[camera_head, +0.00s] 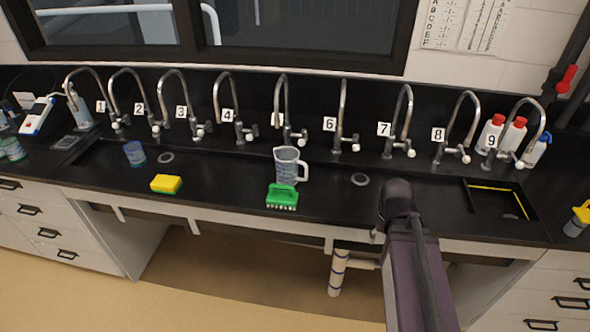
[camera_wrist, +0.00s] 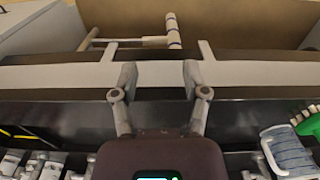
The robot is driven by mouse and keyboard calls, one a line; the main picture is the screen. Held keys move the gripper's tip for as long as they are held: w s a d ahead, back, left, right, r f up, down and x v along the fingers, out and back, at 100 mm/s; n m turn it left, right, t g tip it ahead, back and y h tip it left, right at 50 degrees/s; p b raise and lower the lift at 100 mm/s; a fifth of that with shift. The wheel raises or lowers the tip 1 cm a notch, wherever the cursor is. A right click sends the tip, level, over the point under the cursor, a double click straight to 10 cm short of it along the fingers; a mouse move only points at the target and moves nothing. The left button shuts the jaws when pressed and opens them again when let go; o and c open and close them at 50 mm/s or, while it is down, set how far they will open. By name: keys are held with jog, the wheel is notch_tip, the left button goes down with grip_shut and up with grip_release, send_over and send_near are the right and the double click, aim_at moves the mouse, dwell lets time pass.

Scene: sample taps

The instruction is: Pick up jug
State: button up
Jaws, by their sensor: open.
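The jug (camera_head: 288,168) is clear with a handle on its right side. It stands upright in the long black sink trough, behind a green brush. In the wrist view the jug (camera_wrist: 290,152) shows at the lower right, partly cut off by the frame. My gripper (camera_wrist: 160,75) is open and empty, its two fingers spread over the front edge of the counter, apart from the jug. In the head view my arm reaches in to the right of the jug, and its fingers cannot be made out there.
The green brush (camera_head: 282,196) sits close in front of the jug. A yellow sponge (camera_head: 166,184) and a blue cup (camera_head: 134,153) are to the left. Several numbered curved taps (camera_head: 341,115) line the back. The trough between the jug and my arm looks clear.

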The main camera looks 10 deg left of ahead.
jog(key=w+a+r+n+t+p, duration=0.1)
jog(key=w+a+r+t+p, duration=0.1)
jog(key=w+a+r+p, duration=0.9)
jog(key=t+y+p, duration=0.1)
jog(key=t+p, duration=0.1)
send_near(307, 167)
jog(key=s+v, duration=0.1)
jog(key=v, duration=0.1)
jog(key=shift+w+d+r+n, duration=0.1)
jog(key=shift+w+d+n, duration=0.05)
jog(key=shift+n, duration=0.25)
jog(key=b+x, duration=0.8)
jog(key=shift+w+f, duration=0.15)
jog(key=shift+f, duration=0.1)
jog(key=shift+w+a+b+x, duration=0.1)
jog(key=shift+b+x, duration=1.1)
jog(key=shift+x, duration=0.15)
jog(key=shift+w+a+b+x, duration=0.1)
jog(key=shift+a+b+x, duration=0.05)
jog(key=shift+b+x, duration=1.1)
jog(key=shift+r, duration=0.1)
